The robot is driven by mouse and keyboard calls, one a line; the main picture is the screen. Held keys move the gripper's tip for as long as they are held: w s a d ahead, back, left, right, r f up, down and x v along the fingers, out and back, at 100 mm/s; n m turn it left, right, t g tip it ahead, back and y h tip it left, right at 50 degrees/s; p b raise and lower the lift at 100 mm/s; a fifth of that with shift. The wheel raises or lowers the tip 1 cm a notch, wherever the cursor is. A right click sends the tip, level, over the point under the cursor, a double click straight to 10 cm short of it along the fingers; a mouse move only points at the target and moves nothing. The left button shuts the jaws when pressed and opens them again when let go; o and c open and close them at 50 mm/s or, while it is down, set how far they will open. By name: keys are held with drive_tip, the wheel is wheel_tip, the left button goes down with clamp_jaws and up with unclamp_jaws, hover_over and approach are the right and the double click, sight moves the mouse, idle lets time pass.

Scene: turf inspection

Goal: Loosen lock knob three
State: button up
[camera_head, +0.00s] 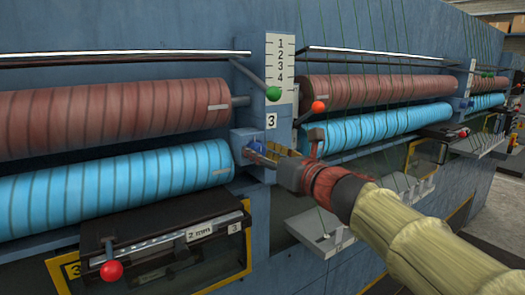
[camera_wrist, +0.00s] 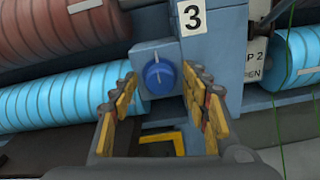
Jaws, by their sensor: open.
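The lock knob (camera_wrist: 158,75) is a round blue knob with a pale pointer line, on a blue-grey square plate below a label "3" (camera_wrist: 192,16) in the wrist view. In the head view the knob (camera_head: 271,149) shows small beside my gripper, below its own "3" label (camera_head: 271,120). My gripper (camera_wrist: 163,100) is open, with yellow-padded fingers to the left and right of the knob in the picture. The jaws hold nothing. I cannot tell whether a finger touches the knob. In the head view the gripper (camera_head: 262,153) reaches the post from the right.
Brown rollers (camera_head: 120,115) and cyan rollers (camera_head: 120,185) flank the post. A green-ball lever (camera_head: 273,93) and a red-ball lever (camera_head: 318,106) stick out near the arm. A drawer-like box with a red ball (camera_head: 112,270) is at lower left. Green threads hang at right.

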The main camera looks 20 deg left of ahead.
drive_tip(key=shift+c, duration=1.4)
drive_tip(key=c, duration=0.9)
